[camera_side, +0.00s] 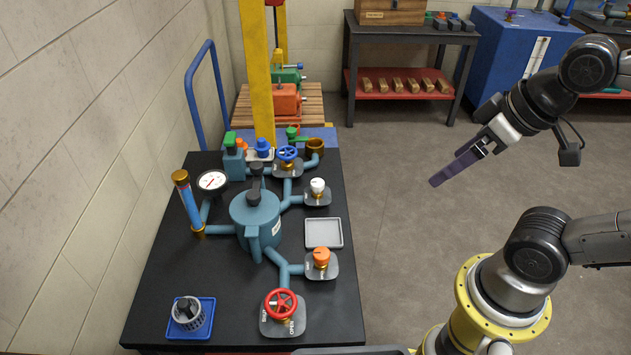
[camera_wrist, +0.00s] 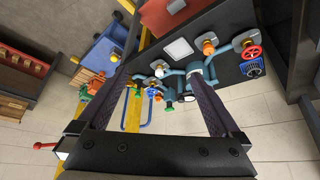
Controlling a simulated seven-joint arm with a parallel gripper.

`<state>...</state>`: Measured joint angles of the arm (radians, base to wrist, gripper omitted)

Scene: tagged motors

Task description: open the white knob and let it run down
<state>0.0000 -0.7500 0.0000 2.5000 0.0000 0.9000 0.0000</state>
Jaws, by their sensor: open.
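The white knob (camera_side: 317,186) sits on a small grey plate at the end of a short teal pipe branch, on the right side of the black bench. In the wrist view the white knob (camera_wrist: 160,71) shows small, between my two fingers. My gripper (camera_side: 437,181) is open and empty in the air, well to the right of the bench and apart from the knob. In the wrist view my gripper (camera_wrist: 156,76) shows its two dark fingers spread wide.
A teal tank (camera_side: 256,220) with pipes stands mid-bench. An orange knob (camera_side: 321,258), a red wheel (camera_side: 281,304) and a blue wheel (camera_side: 288,154) sit on other branches. A grey tray (camera_side: 323,233) lies between the white and orange knobs. A gauge (camera_side: 212,182) stands left.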

